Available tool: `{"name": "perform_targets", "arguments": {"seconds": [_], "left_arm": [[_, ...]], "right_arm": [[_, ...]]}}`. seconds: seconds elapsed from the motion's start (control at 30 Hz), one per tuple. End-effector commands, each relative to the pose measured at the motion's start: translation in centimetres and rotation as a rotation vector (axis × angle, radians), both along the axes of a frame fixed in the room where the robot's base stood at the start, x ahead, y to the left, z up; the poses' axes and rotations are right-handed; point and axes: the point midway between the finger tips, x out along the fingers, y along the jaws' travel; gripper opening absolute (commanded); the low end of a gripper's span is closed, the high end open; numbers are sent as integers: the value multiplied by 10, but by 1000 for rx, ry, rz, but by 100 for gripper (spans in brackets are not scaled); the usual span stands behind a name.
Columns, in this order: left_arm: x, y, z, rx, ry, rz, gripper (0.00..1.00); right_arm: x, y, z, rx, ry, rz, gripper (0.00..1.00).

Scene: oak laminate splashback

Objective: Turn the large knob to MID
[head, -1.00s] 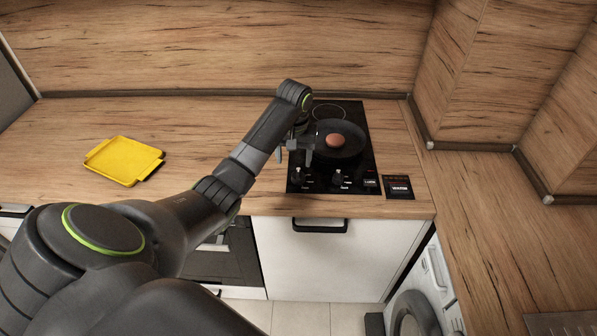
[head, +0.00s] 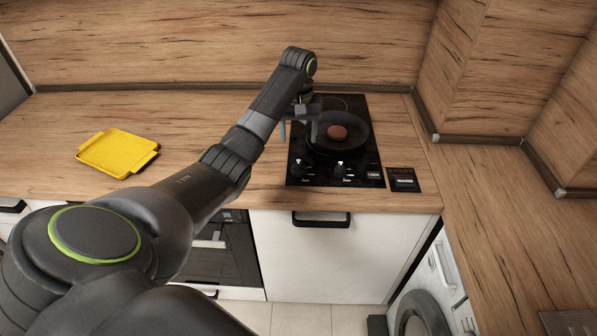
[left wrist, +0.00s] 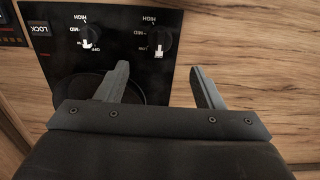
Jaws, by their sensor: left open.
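The black hob's control strip carries two dark knobs, a left knob (head: 297,167) and a right knob (head: 340,169). I cannot surely tell which is larger. In the left wrist view the lettering is upside down; the right knob (left wrist: 90,34) is at left and the left knob (left wrist: 161,37) at right. Each has HIGH, MID and LOW or OFF lettering around it, and a white mark on the side towards my gripper, off MID. My left gripper (head: 298,132) is open and empty above the hob, apart from both knobs; its fingers (left wrist: 159,72) show in the wrist view. My right gripper is out of view.
A dark pan (head: 357,131) with a round brown item (head: 337,132) sits on the hob, right of my gripper. A LOCK key (head: 374,174) and a small dark display panel (head: 404,180) are right of the knobs. A yellow tray (head: 117,153) lies left on the counter.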

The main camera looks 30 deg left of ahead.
Motion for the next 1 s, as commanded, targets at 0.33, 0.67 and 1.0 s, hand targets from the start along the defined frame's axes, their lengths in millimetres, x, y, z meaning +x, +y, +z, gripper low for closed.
{"name": "perform_targets", "arguments": {"seconds": [0.33,0.67,1.0], "left_arm": [[-1,-1,-66,-2,5,0,61],[0,0,-111,-1,1,0,61],[0,0,-116,0,0,-1,61]], "right_arm": [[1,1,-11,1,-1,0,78],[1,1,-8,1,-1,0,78],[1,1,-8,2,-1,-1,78]]}}
